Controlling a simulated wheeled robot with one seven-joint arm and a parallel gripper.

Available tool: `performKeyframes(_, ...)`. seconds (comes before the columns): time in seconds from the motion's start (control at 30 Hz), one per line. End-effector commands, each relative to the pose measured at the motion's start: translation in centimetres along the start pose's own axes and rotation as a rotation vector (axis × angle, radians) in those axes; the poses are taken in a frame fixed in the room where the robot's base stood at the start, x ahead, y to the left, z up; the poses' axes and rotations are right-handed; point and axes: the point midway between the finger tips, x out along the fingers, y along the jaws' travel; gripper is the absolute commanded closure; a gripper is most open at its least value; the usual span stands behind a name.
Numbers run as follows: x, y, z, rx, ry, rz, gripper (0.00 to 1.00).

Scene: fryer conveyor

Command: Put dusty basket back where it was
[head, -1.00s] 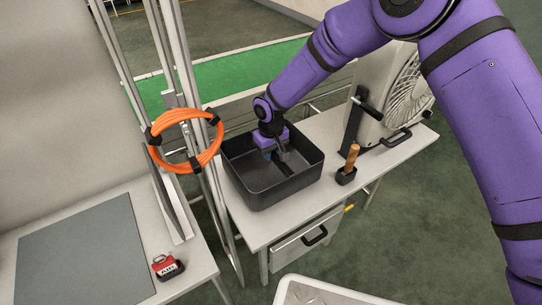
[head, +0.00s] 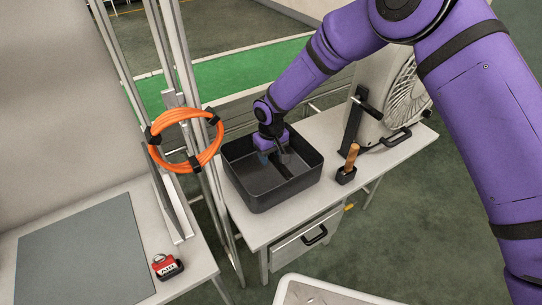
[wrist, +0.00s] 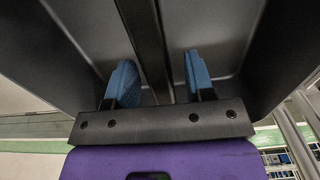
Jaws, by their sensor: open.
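The dusty basket (head: 268,195) is a dark grey, open-topped rectangular bin on the white table to the right of the metal posts. A dark bar (wrist: 147,40) runs across its middle. My gripper (head: 275,158) reaches down inside the basket from above. In the wrist view, its two blue fingertips (wrist: 160,82) stand apart, one on each side of the bar, with gaps between them and it. The gripper is open and holds nothing. The basket's floor is partly hidden by my wrist.
A wooden-handled tool in a black block (head: 347,174) and a grey fan (head: 385,110) stand right of the basket. An orange cable coil (head: 185,140) hangs on the posts at left. A red padlock (head: 166,266) lies on the left table beside a grey mat (head: 85,255).

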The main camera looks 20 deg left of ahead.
Motion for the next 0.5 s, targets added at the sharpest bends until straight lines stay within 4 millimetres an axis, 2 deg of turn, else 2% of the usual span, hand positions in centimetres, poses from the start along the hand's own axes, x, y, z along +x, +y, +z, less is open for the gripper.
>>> performKeyframes(0.5, -9.4, 0.0, -0.1, 0.0, 0.004, 0.0, 0.51)
